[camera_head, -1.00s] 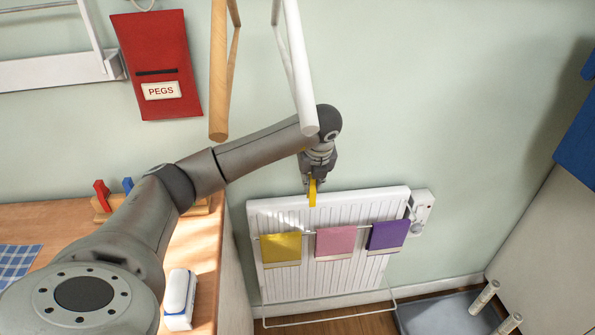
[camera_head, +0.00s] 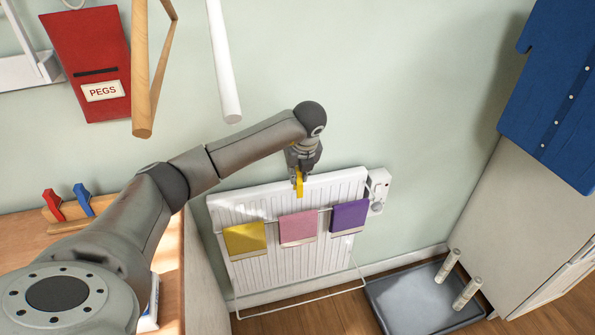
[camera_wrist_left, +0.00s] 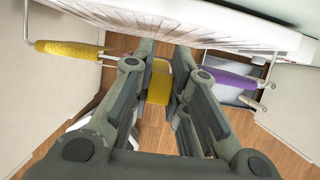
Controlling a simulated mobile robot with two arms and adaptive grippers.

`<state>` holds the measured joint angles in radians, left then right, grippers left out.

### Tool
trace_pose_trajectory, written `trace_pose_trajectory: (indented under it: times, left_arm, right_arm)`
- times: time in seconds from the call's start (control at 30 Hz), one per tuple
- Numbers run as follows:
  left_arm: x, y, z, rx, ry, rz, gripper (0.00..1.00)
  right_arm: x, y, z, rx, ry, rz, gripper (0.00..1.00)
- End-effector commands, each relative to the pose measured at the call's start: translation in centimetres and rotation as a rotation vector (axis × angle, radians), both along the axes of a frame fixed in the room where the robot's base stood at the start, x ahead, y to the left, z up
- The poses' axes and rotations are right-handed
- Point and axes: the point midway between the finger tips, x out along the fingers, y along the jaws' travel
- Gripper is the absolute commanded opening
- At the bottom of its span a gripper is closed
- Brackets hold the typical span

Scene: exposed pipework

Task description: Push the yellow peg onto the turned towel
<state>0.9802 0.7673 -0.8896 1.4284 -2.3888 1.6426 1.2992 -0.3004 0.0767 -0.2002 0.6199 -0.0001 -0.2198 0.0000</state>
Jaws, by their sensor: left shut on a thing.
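My left gripper (camera_head: 300,171) is shut on the yellow peg (camera_head: 299,184), which points down in front of the radiator's top edge. The peg also shows between the fingers in the left wrist view (camera_wrist_left: 158,85). Three towels hang on the radiator rail: yellow (camera_head: 245,239), pink (camera_head: 298,227) and purple (camera_head: 349,216). In the head view the peg is above the pink towel, apart from it. I cannot tell which towel is turned. My right gripper is out of view.
The white radiator (camera_head: 290,265) stands against the wall, with a control box (camera_head: 378,186) at its right. Wooden (camera_head: 141,90) and white (camera_head: 224,65) bars hang overhead. A grey tray (camera_head: 418,303) lies on the floor. Red (camera_head: 53,204) and blue (camera_head: 83,199) pegs stand left.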

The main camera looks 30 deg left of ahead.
Motion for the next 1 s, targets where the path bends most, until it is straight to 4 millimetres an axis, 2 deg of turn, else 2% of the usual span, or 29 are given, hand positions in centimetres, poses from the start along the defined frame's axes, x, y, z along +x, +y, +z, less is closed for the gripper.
trace_pose_trajectory:
  times: [1.0]
  left_arm:
    - [-0.1, -0.1, -8.2, -0.001, 0.001, 0.0, 0.04]
  right_arm:
    - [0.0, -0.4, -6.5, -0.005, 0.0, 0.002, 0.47]
